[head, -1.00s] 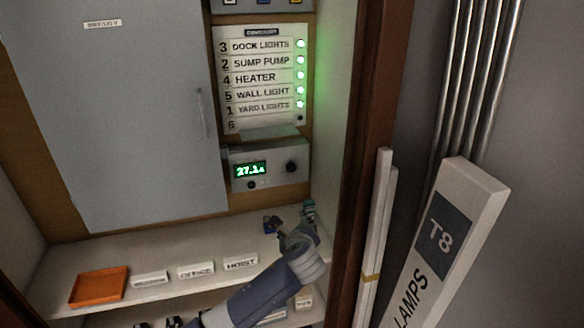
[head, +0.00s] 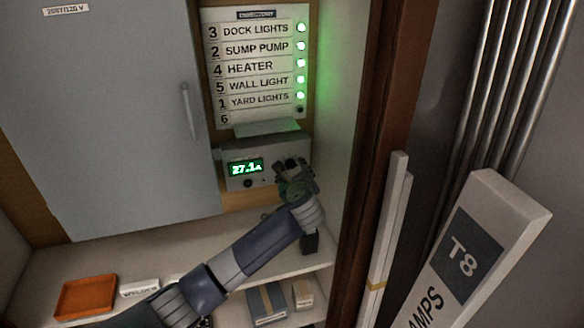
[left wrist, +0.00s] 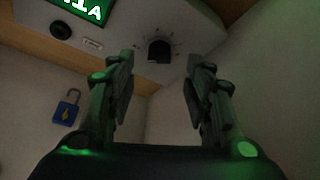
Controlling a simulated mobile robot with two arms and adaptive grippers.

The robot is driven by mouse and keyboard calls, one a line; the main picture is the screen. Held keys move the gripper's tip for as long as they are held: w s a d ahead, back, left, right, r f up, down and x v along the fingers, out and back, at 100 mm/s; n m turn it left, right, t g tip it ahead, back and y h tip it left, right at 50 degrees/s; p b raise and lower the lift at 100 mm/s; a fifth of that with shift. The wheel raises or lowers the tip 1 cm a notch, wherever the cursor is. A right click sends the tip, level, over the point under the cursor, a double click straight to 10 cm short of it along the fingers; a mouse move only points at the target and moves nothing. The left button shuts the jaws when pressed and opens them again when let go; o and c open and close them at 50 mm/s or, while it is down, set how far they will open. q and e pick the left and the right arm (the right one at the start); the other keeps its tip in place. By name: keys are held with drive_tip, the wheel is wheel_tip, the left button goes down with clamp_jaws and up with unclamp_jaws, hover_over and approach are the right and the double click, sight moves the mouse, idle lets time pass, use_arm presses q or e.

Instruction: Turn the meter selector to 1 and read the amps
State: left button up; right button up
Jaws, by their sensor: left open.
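The grey meter box (head: 236,183) is on the back wall under the directory card. Its green display (head: 246,168) reads 27.1A. The dark selector knob (left wrist: 159,51) sits on the meter face with small marks around it; I cannot read its setting. In the head view the knob is largely covered by my left gripper (head: 291,168). That gripper is open and empty, in front of the knob. In the left wrist view its two fingers (left wrist: 159,72) are spread on either side of the knob, apart from it. My right gripper is not in view.
The directory card (head: 255,67) lists YARD LIGHTS as 1. A grey door (head: 115,120) stands left; a cabinet side wall is close right. Below are a shelf with an orange tray (head: 86,296) and a label. A blue padlock (left wrist: 68,108) hangs nearby. A T8 lamps box (head: 480,250) leans outside.

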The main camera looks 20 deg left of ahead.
sight(292, 167)
use_arm(q)
drive_tip(key=x, duration=0.3)
drive_tip(key=shift+f, duration=0.1)
drive_tip(key=shift+x, duration=1.3)
drive_tip(key=shift+c, duration=0.4)
drive_tip(key=c, duration=1)
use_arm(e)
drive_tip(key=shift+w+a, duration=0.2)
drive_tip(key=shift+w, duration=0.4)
